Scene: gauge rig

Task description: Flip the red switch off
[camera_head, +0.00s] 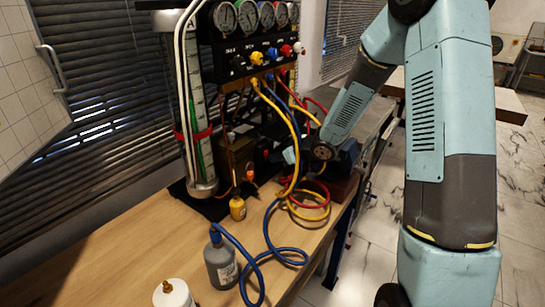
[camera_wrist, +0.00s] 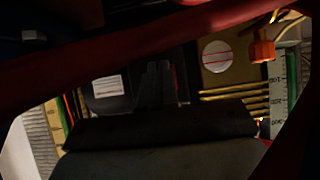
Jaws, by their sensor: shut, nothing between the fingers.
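My gripper (camera_head: 290,155) reaches in from the right to the lower part of the gauge rig (camera_head: 240,110). In the wrist view my dark fingers (camera_wrist: 158,82) are together with nothing between them, in front of a black box with a white label (camera_wrist: 107,86). A small patch of red shows just beside the fingertips there. It may be the red switch, but it is dim and mostly hidden, so I cannot tell its position or whether I touch it. In the head view the switch cannot be made out clearly.
Blue, yellow and red hoses (camera_head: 287,110) hang and coil close to my gripper. A red hose (camera_wrist: 130,50) crosses the wrist view.

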